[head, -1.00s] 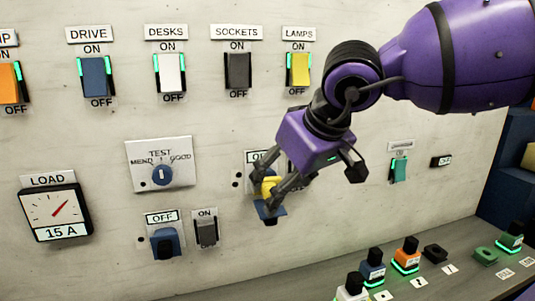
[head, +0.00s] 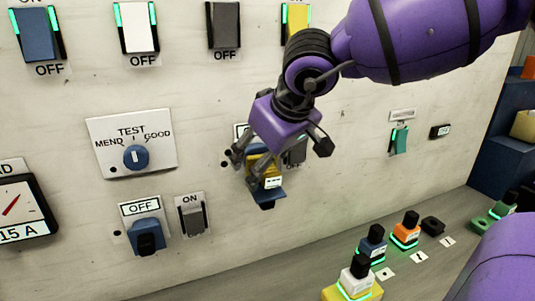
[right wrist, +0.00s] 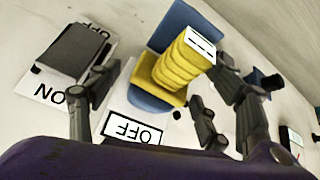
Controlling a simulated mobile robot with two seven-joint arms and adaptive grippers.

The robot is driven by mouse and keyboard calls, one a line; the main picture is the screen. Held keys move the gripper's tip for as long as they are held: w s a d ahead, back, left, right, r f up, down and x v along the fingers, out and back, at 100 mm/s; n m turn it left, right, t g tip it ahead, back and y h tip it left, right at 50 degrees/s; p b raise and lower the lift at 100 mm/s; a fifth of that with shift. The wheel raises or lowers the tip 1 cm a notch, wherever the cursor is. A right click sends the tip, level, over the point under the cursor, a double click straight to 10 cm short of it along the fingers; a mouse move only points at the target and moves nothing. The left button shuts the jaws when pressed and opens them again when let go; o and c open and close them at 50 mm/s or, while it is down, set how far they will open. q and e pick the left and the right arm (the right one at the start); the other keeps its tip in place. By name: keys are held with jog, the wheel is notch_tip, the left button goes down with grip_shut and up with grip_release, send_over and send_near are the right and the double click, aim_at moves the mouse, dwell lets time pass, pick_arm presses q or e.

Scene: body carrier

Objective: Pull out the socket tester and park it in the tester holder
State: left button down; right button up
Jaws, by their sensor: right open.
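The socket tester is a ribbed yellow plug with a white label (head: 259,167), in a blue socket with a blue flap (head: 268,195) on the wall panel. The right wrist view shows the tester (right wrist: 176,70) and the blue socket plate (right wrist: 155,108) close up. My right gripper (head: 243,172) is open at the tester. In the right wrist view its fingers (right wrist: 165,85) stand on either side of the tester, apart from it as far as I can see. I cannot make out which item is the tester holder. My left gripper is not in view.
A grey switch (head: 295,150) sits close right of the socket. A second blue socket (head: 147,236), a grey switch (head: 193,218) and a TEST dial (head: 136,157) are to the left. A ledge below carries blue (head: 373,244) and orange (head: 406,230) plugs, among others.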

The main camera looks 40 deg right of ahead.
aim_at(278, 177)
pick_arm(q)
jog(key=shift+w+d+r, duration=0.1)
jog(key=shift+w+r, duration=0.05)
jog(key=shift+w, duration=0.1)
pick_arm(e)
jog(key=shift+c, duration=0.5)
jog(key=c, duration=1.1)
jog(key=o, duration=0.6)
jog(key=c, duration=1)
jog(key=shift+s+f, duration=0.2)
jog(key=shift+s, duration=0.15)
jog(key=shift+s+a+p, duration=0.2)
jog(key=shift+s+p, duration=0.15)
jog(key=shift+s, duration=0.7)
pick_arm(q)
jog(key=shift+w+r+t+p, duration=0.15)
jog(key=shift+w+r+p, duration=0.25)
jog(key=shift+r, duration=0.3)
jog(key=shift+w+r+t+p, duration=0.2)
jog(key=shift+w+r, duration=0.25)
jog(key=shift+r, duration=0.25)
pick_arm(e)
jog(key=shift+s+a+f, duration=0.1)
jog(key=shift+s+a, duration=0.05)
jog(key=shift+s, duration=0.5)
jog(key=shift+s+a+f, duration=0.1)
jog(key=shift+s, duration=0.55)
